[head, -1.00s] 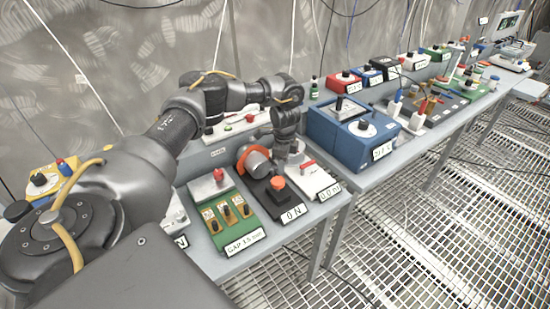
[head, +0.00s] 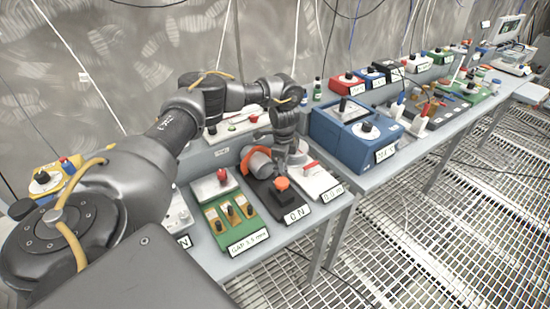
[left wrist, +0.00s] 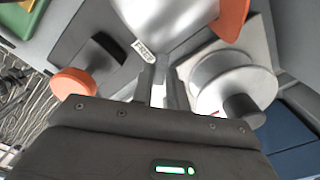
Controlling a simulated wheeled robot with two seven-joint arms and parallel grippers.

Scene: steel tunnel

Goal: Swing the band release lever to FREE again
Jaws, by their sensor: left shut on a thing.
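The band device has a black base (head: 268,187), a silver drum (head: 259,163) with an orange band (head: 247,152), and an orange knob (head: 282,183). Its front sign reads 0 N. My left gripper (head: 297,160) reaches down at the device's right side. In the left wrist view its fingertips (left wrist: 160,82) are close together, shut on a slim thing beside the drum (left wrist: 172,15), apparently the band release lever. The fingers hide most of it. A FREE label (left wrist: 143,49) lies just beyond the fingertips. My right gripper is out of view.
A white spool (left wrist: 222,82) with a dark knob stands close right of my fingers. A white unit with a red handle (head: 318,182) is beside the device. A green gap unit (head: 240,228) is left, a blue box (head: 335,133) right.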

